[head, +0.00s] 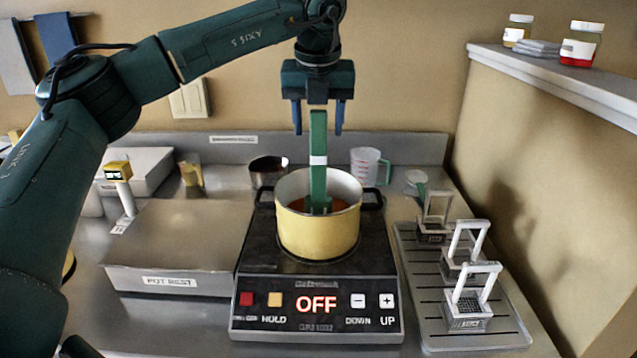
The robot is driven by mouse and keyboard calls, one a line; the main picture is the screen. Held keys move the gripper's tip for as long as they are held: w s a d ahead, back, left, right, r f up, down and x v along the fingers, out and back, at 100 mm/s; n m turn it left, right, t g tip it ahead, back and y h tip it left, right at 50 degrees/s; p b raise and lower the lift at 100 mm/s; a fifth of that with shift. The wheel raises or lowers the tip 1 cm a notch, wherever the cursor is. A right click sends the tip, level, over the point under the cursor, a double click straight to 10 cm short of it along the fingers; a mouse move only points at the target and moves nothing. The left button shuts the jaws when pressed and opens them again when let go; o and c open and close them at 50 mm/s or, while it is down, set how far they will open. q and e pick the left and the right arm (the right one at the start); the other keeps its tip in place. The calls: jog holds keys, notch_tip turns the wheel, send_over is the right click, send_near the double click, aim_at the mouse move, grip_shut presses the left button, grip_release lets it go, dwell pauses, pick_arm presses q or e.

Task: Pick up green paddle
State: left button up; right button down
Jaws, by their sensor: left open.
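The green paddle (318,163) stands nearly upright in the yellow pot (318,233), its lower end in the reddish-brown contents. It has a white band partway up its handle. My left gripper (318,130) is above the pot, pointing down and open. Its two blue fingers are on either side of the paddle's top, with a visible gap to each side. The paddle's lowest part is hidden in the contents. My right gripper is not in view.
The pot sits on a black cooker (316,322) reading OFF. A "POT REST" block (175,245) is at left. A rack (470,335) with several small baskets is at right. A measuring cup (368,165) and a dark bowl (267,171) stand behind the pot.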

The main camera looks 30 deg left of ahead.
pick_arm(q)
jog(key=shift+w+f, duration=0.1)
jog(key=shift+f, duration=0.35)
grip_shut()
dwell(0.3)
